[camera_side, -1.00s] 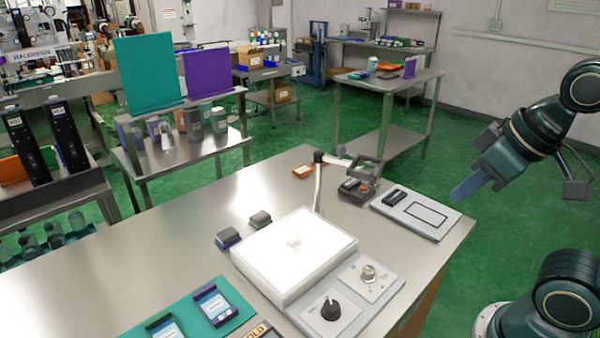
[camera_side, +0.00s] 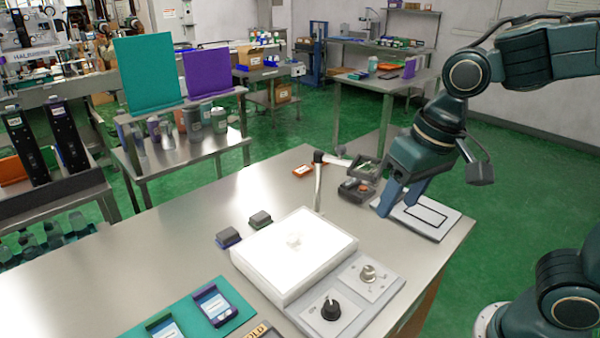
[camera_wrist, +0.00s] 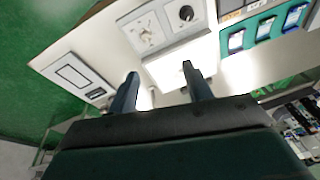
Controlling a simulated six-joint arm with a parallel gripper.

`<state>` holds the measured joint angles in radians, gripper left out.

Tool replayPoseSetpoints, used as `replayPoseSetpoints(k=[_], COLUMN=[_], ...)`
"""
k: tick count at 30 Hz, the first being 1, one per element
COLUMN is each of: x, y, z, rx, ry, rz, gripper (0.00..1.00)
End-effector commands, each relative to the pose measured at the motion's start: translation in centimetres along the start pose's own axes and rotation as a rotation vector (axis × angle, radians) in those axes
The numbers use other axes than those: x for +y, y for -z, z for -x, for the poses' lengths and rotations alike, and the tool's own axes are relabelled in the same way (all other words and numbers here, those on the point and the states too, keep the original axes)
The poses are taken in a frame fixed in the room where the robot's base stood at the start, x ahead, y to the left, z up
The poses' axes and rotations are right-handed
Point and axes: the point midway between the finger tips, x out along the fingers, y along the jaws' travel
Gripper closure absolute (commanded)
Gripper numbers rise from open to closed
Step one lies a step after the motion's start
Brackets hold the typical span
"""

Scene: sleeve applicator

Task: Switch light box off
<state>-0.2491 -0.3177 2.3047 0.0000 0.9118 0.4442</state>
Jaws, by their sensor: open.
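The light box (camera_side: 293,250) stands on the steel table with its white top brightly lit. It also shows in the wrist view (camera_wrist: 180,66), beyond my fingers. Its front panel carries a black knob (camera_side: 331,309) with a label beside it and a silver knob (camera_side: 368,272). In the wrist view the black knob (camera_wrist: 187,13) is at the top and the silver knob (camera_wrist: 143,33) is left of it. My gripper (camera_side: 398,205) is open and empty, above the right part of the table, behind and right of the light box and apart from both knobs.
A grey pad with a black outline (camera_side: 427,214) lies below my gripper. A magnifier on a stand (camera_side: 318,185) rises behind the light box. Two small dark blocks (camera_side: 228,238) sit left of it. A teal mat (camera_side: 180,335) with labelled sleeves lies front left. The table's left middle is clear.

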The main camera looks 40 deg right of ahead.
Motion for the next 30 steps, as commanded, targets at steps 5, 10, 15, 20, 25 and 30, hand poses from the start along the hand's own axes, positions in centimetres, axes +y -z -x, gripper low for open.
replayPoseSetpoints(k=[5, 10, 15, 20, 25, 30], x=[-2.9, -5.7, -7.9, -9.1, -9.4, -9.3], y=[0.8, 1.1, 1.0, 0.8, 0.8, 0.8], z=[-2.3, -4.6, -6.8, -7.9, -8.1, -8.3], rx=[-0.079, -0.141, -0.185, -0.205, -0.209, -0.209], ry=[-0.026, -0.061, -0.099, -0.12, -0.126, -0.126], rz=[-0.055, -0.112, -0.158, -0.183, -0.193, -0.192], gripper=[0.5, 0.5, 0.5, 0.5, 0.5, 0.5])
